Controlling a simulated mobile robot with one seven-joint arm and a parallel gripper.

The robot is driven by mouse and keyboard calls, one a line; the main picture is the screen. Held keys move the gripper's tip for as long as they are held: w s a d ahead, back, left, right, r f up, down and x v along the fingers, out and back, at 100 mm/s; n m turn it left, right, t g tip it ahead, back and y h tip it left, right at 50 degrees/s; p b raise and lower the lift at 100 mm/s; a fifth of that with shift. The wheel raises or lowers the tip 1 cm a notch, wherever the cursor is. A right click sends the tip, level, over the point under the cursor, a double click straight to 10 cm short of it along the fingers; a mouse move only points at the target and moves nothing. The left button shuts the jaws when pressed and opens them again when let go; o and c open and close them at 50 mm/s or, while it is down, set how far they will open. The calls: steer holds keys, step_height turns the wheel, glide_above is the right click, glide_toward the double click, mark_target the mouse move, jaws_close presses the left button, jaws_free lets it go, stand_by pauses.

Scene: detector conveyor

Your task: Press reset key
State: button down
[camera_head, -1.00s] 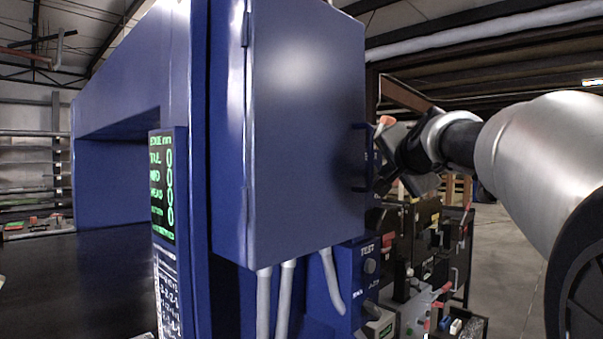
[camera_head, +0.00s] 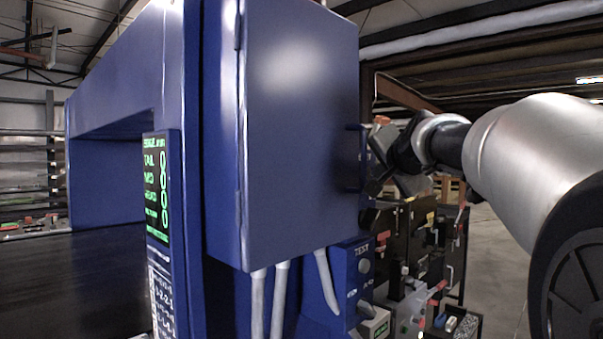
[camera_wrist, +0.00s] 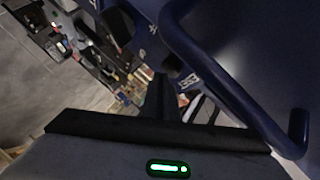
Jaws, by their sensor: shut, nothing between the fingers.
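A tall blue detector housing (camera_head: 183,200) carries a green-lit screen (camera_head: 157,190) and a keypad panel (camera_head: 161,300). A blue control box (camera_head: 352,262) marked TEST, with a round grey button (camera_head: 364,266), sits low behind the cabinet. Its other labels are too small to read, and I cannot single out the reset key. My gripper (camera_head: 376,186) is at the right edge of the cabinet, beside its handle and above the control box. It is shut and empty. In the wrist view, my gripper's dark fingers (camera_wrist: 160,98) point toward a blue labelled surface (camera_wrist: 150,45).
A closed blue cabinet (camera_head: 300,130) with a handle (camera_head: 353,158) stands close to my gripper. The handle also looms large in the wrist view (camera_wrist: 225,85). Grey conduits (camera_head: 280,300) run below the cabinet. A cluttered rack (camera_head: 420,260) stands behind, with open floor to its right.

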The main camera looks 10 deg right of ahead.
steer(key=shift+w+a, duration=0.25)
steer(key=shift+a, duration=0.35)
steer(key=shift+f, duration=0.25)
steer(key=shift+s+d+b, duration=0.1)
steer(key=shift+s+b, duration=0.3)
stand_by(0.3)
steer(key=shift+s+d+r+b, duration=0.1)
steer(key=shift+s+d+b, duration=0.75)
steer(key=shift+s, duration=0.25)
steer(key=shift+s+d+b, duration=0.85)
steer(key=shift+s, duration=0.2)
